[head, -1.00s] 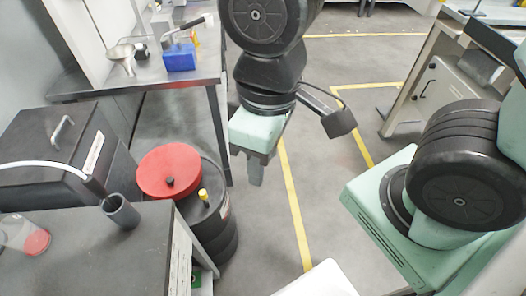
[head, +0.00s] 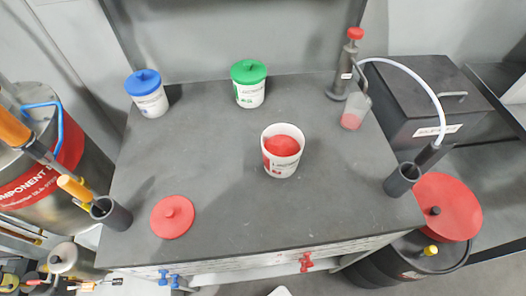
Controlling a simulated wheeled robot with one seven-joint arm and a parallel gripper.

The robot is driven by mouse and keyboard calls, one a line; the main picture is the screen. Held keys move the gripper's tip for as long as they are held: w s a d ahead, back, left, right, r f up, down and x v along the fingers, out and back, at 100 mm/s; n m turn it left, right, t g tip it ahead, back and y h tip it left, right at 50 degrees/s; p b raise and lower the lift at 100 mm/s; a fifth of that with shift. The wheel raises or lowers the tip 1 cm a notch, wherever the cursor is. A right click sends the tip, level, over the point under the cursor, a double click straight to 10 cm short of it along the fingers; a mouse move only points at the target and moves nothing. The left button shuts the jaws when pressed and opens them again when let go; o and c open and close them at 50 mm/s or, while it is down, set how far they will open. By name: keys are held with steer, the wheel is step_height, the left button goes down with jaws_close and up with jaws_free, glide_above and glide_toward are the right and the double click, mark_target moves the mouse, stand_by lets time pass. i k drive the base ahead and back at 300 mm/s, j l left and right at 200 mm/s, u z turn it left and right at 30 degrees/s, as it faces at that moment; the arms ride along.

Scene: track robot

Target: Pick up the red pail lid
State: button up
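The red pail lid (head: 172,217) lies flat on the dark grey bench top, near its front left part, with its small knob facing up. The open pail (head: 283,152) stands upright near the middle of the bench, to the right of and behind the lid. It is white with a red label and holds red contents. The lid is apart from the pail. My gripper is out of the head view now.
A blue-lidded pail (head: 148,93) and a green-lidded pail (head: 249,84) stand at the back. Dark cups (head: 111,212) and (head: 402,179) sit at the left and right edges. A hand pump (head: 346,68) stands back right. The bench top (head: 230,208) around the lid is clear.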

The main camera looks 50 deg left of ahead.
mark_target(173, 216)
steer(key=k+l+u, duration=0.1)
steer(key=u, duration=0.4)
steer(key=k+u, duration=0.15)
steer(key=u, duration=0.35)
steer(key=k+u, duration=0.15)
steer(key=u, duration=0.35)
steer(key=k, duration=0.15)
